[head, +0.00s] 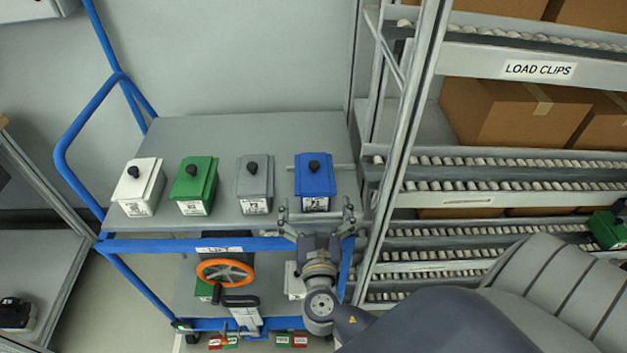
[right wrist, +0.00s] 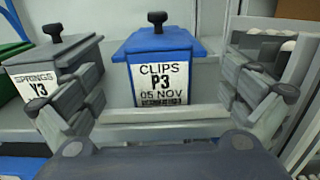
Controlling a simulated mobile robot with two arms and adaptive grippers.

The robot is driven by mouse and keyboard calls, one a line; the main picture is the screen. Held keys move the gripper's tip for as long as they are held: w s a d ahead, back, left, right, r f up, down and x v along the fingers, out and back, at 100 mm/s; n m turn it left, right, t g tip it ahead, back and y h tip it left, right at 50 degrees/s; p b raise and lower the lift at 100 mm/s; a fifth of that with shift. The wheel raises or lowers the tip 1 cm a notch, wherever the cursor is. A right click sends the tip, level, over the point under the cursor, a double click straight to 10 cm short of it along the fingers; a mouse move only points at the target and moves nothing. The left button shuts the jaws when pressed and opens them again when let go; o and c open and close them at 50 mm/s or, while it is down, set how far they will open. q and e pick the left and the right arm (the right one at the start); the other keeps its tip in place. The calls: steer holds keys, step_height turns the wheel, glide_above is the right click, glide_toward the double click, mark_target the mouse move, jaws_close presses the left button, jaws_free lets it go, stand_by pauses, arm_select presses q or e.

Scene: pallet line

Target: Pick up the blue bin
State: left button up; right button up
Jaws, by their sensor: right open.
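The blue bin (head: 315,175) stands upright on the cart's top shelf (head: 240,130), at the right end of a row of bins. It has a black knob on its lid and a white label on its front. In the right wrist view the blue bin (right wrist: 160,62) stands ahead between my fingers, and its label reads CLIPS P3 05 NOV. My right gripper (head: 317,210) is open and empty, just in front of the bin at the shelf's front edge; I see no contact. My left gripper is not in view.
A grey bin (head: 254,183) labelled SPRINGS stands left of the blue one, then a green bin (head: 194,185) and a white bin (head: 138,186). A roller rack (head: 480,200) with cardboard boxes (head: 510,110) stands close on the right. An orange handwheel (head: 226,273) is below the shelf.

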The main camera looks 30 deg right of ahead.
mark_target(314, 179)
steer(key=shift+w+d+r, duration=0.3)
steer(key=shift+w+d, duration=0.15)
steer(key=shift+w, duration=0.25)
steer(key=shift+p+x, duration=0.5)
steer(key=shift+x, duration=2.55)
steer(key=shift+f, duration=0.15)
steer(key=c, duration=1.5)
steer(key=shift+c, duration=0.3)
